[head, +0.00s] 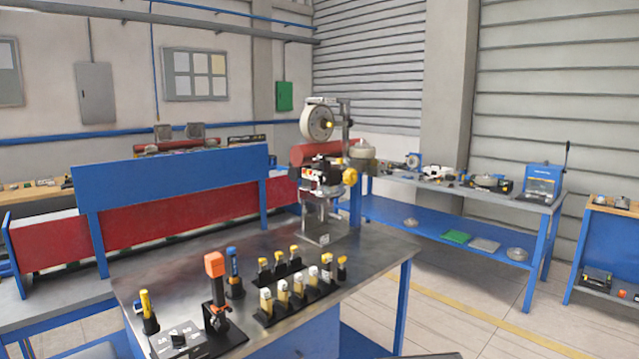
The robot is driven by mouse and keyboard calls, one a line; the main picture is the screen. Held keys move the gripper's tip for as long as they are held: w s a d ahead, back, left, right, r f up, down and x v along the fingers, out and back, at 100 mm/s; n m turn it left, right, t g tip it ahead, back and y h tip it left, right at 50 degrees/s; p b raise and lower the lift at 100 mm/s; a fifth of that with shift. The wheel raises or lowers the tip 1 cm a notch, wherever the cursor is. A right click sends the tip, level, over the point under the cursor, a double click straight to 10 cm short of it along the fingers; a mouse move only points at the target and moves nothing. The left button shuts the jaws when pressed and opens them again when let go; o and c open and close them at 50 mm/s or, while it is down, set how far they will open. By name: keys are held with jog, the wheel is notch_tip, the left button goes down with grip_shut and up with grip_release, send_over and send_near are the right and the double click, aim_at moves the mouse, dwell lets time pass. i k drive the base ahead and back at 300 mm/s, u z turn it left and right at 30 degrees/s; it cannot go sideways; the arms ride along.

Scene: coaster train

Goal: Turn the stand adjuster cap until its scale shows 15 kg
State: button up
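A stand with a machine head (323,185) rises from the far end of the metal workbench (190,265). A yellow knob (350,176) sits on its right side, and a round pale dial or wheel (317,122) is above it. Nearer, an orange-topped post (214,265) stands upright in a black holder at the front of the bench. I cannot tell which of these parts is the adjuster cap. No kg scale is readable at this distance. My gripper is not in view.
Yellow-capped pieces (283,293) fill black racks on the bench. A blue-topped tool (232,265), a yellow-topped tool (146,305) and a dark box with a dial (180,340) stand left. A blue side bench (450,190) is behind right. Floor at right is clear.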

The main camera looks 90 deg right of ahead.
aim_at(350, 177)
jog(key=u, duration=0.35)
jog(key=k, duration=2.9)
jog(key=z, duration=1)
